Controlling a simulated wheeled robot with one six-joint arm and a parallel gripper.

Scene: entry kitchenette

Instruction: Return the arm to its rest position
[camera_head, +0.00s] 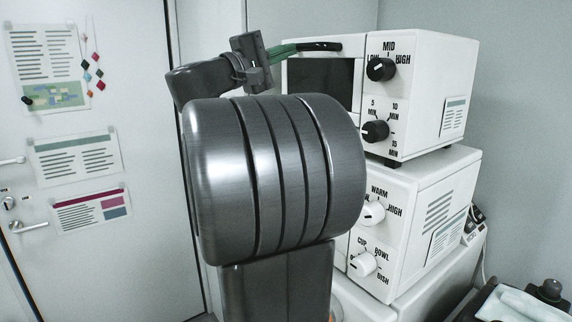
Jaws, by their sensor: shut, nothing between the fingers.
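My arm fills the middle of the head view, with a large grey ribbed joint in front. My gripper (285,51) is at the upper end of the arm, with green fingers pointing right. It is shut and empty. The fingertips overlap in the picture with the top left of the upper white oven (430,75), near its black handle (320,46). I cannot tell whether they touch it.
The upper oven stands on a lower white appliance (425,210) with white knobs, partly hidden by my arm. A door (140,200) with posted sheets and a lever handle (30,226) is at left. A pale cloth (510,304) lies at lower right beside a dark object (549,290).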

